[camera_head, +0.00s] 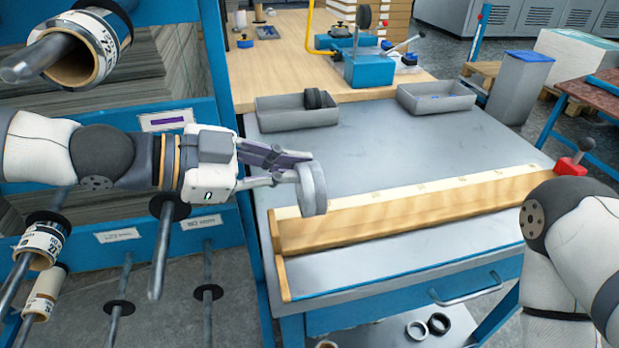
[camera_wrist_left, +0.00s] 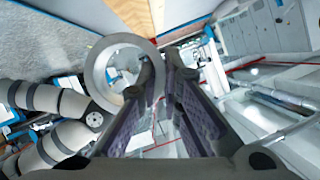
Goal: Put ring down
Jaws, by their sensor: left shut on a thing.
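A grey metal ring (camera_head: 312,189) is held upright in my left gripper (camera_head: 297,177), above the left end of the wooden ledge on the workbench. The ring also shows in the left wrist view (camera_wrist_left: 98,75), with the fingers of my left gripper (camera_wrist_left: 160,75) at its rim. My left gripper is shut on the ring's edge. My right arm comes in at the right side of the head view, but its gripper is out of the picture.
The grey workbench top (camera_head: 400,150) has free room behind the wooden ledge (camera_head: 400,210). A left grey tray (camera_head: 290,117) holds dark rings; a right grey tray (camera_head: 436,97) stands beyond. A roll rack stands left.

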